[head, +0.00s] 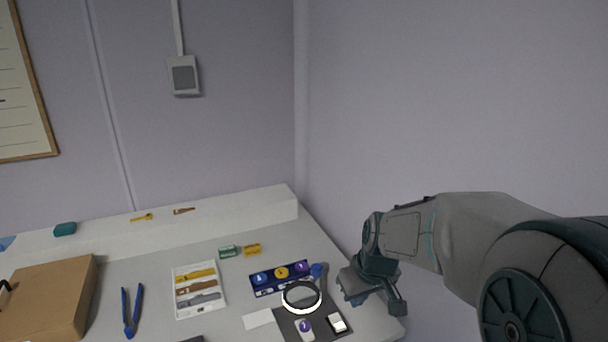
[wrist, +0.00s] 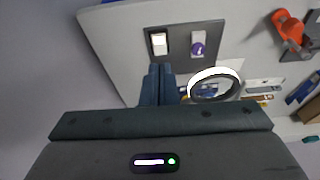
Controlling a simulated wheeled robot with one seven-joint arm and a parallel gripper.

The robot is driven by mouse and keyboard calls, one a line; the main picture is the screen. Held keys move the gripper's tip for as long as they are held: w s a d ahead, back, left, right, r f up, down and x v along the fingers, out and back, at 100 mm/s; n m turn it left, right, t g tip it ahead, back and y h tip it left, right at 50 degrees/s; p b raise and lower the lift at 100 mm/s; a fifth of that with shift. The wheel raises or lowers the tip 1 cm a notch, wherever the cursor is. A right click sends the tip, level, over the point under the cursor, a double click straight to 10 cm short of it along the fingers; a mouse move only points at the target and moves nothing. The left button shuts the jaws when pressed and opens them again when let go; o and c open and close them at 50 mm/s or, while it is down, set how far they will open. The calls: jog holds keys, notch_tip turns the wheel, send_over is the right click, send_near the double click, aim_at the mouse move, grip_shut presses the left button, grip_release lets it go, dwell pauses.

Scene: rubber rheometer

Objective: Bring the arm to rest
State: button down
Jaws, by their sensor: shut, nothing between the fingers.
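My arm reaches in from the right in the head view, with my gripper (head: 352,285) low over the table's right end. In the wrist view my gripper (wrist: 158,70) shows its two fingers together, with nothing between them. The fingertips are close to a dark mat (wrist: 182,33) that carries a white block (wrist: 159,43) and a small white piece with a purple dot (wrist: 198,44). A white and black ring (wrist: 214,84) is beside the fingers. In the head view the ring (head: 301,296) lies at the dark mat's far edge.
A blue tray (head: 281,278) with round pieces and a white tray (head: 198,289) with tools lie left of my gripper. Blue pliers (head: 132,311) and a cardboard box (head: 48,298) are farther left. An orange item (wrist: 289,30) shows in the wrist view. The wall stands close on the right.

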jog(key=s+r+m, duration=0.2)
jog(key=s, duration=0.6)
jog(key=s+d+r+m+h, duration=0.1)
jog(key=s, duration=0.7)
jog(key=shift+s+r+m, duration=0.2)
jog(key=shift+r+m, duration=0.15)
jog(key=shift+m, duration=0.05)
